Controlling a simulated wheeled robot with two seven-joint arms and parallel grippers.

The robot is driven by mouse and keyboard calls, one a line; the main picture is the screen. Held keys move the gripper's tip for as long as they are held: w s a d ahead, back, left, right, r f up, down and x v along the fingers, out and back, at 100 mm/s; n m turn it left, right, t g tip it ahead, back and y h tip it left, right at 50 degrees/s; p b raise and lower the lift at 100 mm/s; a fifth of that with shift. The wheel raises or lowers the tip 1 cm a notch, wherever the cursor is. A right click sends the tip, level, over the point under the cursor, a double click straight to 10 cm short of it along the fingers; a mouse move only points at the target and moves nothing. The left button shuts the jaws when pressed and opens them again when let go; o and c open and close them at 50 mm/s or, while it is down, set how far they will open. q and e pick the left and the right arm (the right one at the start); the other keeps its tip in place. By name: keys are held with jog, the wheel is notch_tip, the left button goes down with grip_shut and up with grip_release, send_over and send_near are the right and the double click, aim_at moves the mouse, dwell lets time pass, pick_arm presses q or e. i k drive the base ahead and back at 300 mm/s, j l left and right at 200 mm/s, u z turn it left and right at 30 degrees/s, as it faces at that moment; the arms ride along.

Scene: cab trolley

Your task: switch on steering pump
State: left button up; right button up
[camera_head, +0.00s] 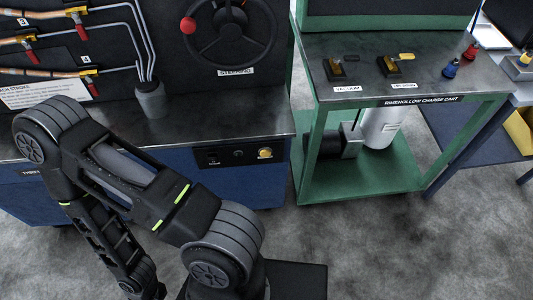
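A dark control panel (237,154) is set in the blue front of the bench, below the worktop. It carries a small toggle-like switch (213,159) at its left with a tiny label that I cannot read, a dark round knob (238,153) and a yellow round button (265,153). Above the bench is a black steering wheel (232,30) with a red knob, over a label reading STEERING (235,72). My arm crosses the lower left of the view, in front of the bench. Its gripper is out of view, and my other gripper does not show either.
A green cart (318,84) stands right of the bench, with two small switches labelled vacuum (336,69) and another, plus blue and red fittings. A grey cup (150,98) with hoses stands on the worktop (210,122). Lever valves line the left wall. Bare floor (400,245) lies in front.

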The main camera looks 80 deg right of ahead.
aim_at(212, 159)
jog(key=z, duration=2.55)
